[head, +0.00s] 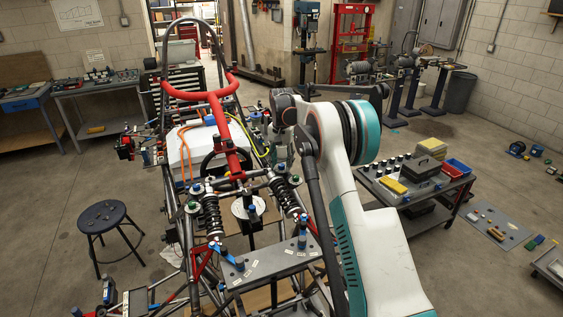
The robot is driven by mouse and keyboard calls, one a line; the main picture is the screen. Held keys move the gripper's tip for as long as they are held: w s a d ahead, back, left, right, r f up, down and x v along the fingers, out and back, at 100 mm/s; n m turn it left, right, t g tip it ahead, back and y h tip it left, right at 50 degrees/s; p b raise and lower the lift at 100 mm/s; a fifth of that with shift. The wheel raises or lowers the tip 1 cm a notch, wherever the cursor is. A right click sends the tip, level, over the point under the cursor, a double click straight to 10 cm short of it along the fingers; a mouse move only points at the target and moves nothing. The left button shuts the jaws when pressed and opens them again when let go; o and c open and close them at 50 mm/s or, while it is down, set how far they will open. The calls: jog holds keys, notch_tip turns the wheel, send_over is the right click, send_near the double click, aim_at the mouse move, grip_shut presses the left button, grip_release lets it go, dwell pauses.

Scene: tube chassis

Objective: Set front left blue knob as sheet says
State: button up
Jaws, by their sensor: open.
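The tube chassis (187,60) with red upper tubes (230,130) fills the middle of the head view. Two black coil shocks stand at its near end, the left one (211,217) and the right one (284,195). Small blue parts show near their lower ends, at the left (215,246) and at the right (302,226). Another small blue part (240,264) is on the grey front plate (275,262). I cannot tell which is the front left blue knob, or its setting. A drawing sheet (78,13) hangs on the back wall, unreadable here.
A black stool (107,217) stands left of the chassis. A dark cart (423,190) with a yellow block, a blue bin and small parts stands at the right. Workbenches (97,86) line the left wall. The floor between cart and right wall is partly clear, with a grey mat (492,226).

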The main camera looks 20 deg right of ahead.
jog(key=shift+f, duration=0.15)
jog(key=shift+c, duration=0.5)
grip_shut()
jog(key=shift+n, duration=0.3)
jog(key=n+b, duration=0.2)
jog(key=shift+n, duration=0.3)
jog(key=shift+n+b, duration=0.95)
jog(key=shift+n, duration=1.25)
